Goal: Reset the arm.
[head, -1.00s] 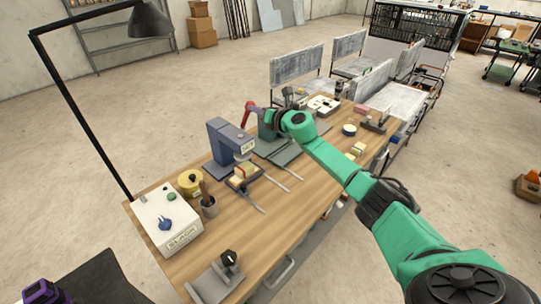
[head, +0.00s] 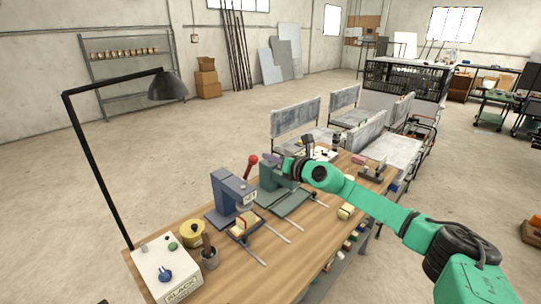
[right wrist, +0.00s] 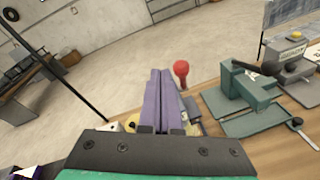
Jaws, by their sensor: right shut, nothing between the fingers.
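The blue-grey press (head: 232,192) stands on the workbench. Its lever with a red ball knob (head: 253,160) points up at its back right. My right gripper (head: 272,158) is beside the knob, to its right, over the green press (head: 277,186). In the right wrist view its purple fingers (right wrist: 160,98) are shut together with nothing between them. The red knob (right wrist: 181,68) shows just right of the fingertips, apart from them in the picture. The fingers hide part of the blue-grey press there. My left gripper is not recognisable now.
A control box (head: 164,272), a yellow roll (head: 192,233) and a tool cup (head: 210,257) stand at the near left of the bench. A black lamp (head: 167,86) rises on the left. More fixtures and small blocks line the bench's right side.

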